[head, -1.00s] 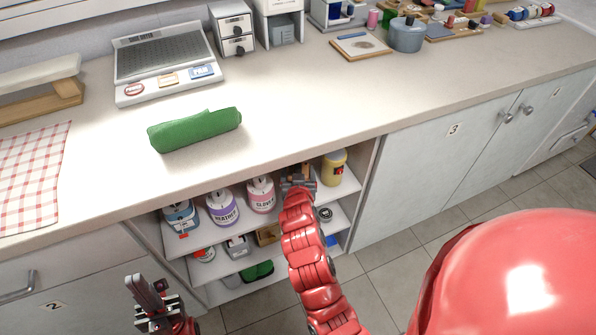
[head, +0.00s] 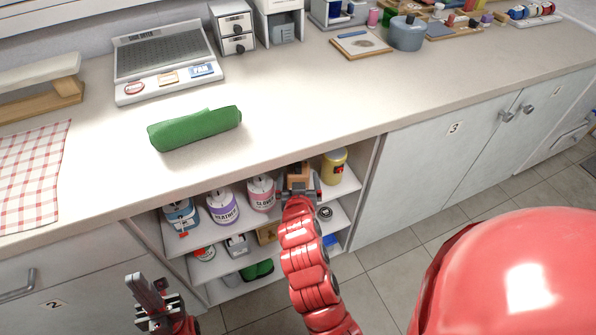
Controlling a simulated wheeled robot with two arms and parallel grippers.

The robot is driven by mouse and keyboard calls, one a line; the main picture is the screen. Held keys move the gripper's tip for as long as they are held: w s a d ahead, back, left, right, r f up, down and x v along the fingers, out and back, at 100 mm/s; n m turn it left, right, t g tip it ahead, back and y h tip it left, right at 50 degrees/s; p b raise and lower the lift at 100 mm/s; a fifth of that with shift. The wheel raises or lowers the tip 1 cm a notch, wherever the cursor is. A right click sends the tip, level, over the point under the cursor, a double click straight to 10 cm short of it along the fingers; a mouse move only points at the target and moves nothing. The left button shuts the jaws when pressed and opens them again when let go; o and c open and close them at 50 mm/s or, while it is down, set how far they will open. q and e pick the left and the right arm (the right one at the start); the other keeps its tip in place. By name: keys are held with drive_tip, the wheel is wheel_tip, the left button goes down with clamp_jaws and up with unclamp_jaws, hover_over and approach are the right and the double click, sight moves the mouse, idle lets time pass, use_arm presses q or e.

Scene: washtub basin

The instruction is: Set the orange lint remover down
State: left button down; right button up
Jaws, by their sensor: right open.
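My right gripper (head: 299,188) reaches into the open shelf unit under the counter. Its jaws are spread apart at the upper shelf (head: 347,186). Just beyond the jaws is a small orange-brown block-like thing (head: 298,171), perhaps the orange lint remover; its lower part is hidden by the gripper, and I cannot tell if it is still touched. My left gripper (head: 149,287) is low at the left in front of the cabinets, its fingers apart and empty.
A pink-labelled bottle (head: 262,194) stands left of the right gripper, beside a purple-labelled bottle (head: 223,208). A yellow canister (head: 334,167) stands to its right. The counter edge overhangs the shelf. A green rolled cloth (head: 195,129) lies on the counter.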

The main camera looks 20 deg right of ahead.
drive_tip(key=p+v, duration=0.3)
drive_tip(key=v, duration=0.4)
drive_tip(key=shift+p, duration=0.35)
